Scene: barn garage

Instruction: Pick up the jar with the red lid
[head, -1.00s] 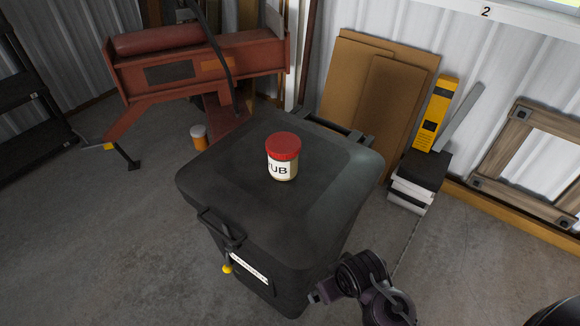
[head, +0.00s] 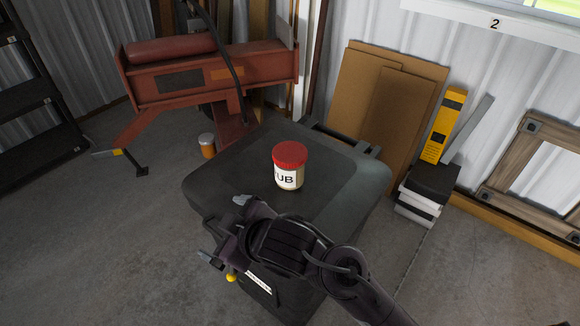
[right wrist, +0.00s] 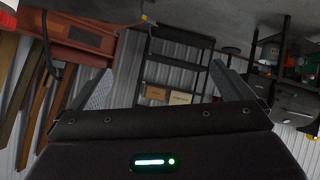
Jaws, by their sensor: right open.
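The jar with the red lid (head: 289,177) stands upright on the flat lid of a black bin (head: 335,190). It has a white label with dark letters, partly turned out of sight. My right gripper (head: 222,229) is open and empty, over the front left part of the bin, to the left of and nearer than the jar. In the right wrist view its two fingers (right wrist: 158,88) are spread with nothing between them. A piece of the jar (right wrist: 6,17) shows at that view's top left corner, outside the fingers. My left gripper is not in view.
A red metal machine (head: 200,75) stands behind the bin at the left, near a small orange container with a pale lid (head: 207,147). Brown boards (head: 385,100) lean on the wall behind. Black shelving (head: 35,100) is at the far left.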

